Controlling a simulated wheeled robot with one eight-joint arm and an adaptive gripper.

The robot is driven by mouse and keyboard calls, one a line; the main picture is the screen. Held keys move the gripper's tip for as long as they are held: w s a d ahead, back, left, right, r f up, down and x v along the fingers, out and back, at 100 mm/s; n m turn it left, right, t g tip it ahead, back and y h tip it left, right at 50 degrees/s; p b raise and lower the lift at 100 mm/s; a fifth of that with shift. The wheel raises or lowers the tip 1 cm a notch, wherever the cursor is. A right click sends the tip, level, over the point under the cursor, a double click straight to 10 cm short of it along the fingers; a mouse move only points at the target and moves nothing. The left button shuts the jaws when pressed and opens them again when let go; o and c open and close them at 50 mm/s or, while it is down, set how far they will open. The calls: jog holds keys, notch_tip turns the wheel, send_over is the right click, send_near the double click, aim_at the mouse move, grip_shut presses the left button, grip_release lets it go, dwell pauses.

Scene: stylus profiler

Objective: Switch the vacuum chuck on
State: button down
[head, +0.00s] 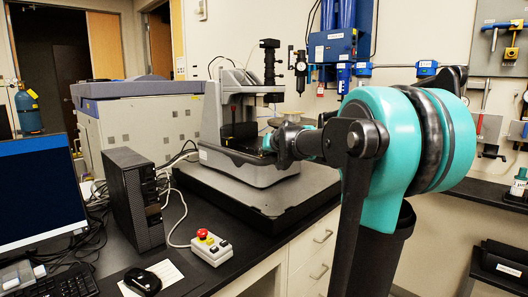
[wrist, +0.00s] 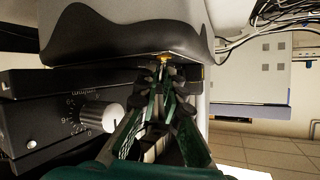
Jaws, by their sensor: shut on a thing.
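The stylus profiler (head: 238,165) is a grey instrument on a dark slab in the middle of the head view. My gripper (wrist: 163,72) reaches its front from the right. In the wrist view the dark green fingers converge and are shut on a small brass-coloured piece (wrist: 165,58) at the edge of the grey housing (wrist: 130,25). This piece looks like a small switch lever, but the fingertips hide most of it, so I cannot tell its position. In the head view my gripper (head: 270,143) is small and partly hidden by my arm.
A silver knob (wrist: 112,117) with a printed scale is close left of the fingers in the wrist view. In the head view, a control box with a red button (head: 203,234), a black computer tower (head: 135,198) and a monitor (head: 40,195) stand on the bench. Cables run behind the tower.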

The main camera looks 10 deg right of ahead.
jog(key=c, duration=1.6)
grip_release()
jog(key=shift+c, duration=0.2)
jog(key=v, duration=1.2)
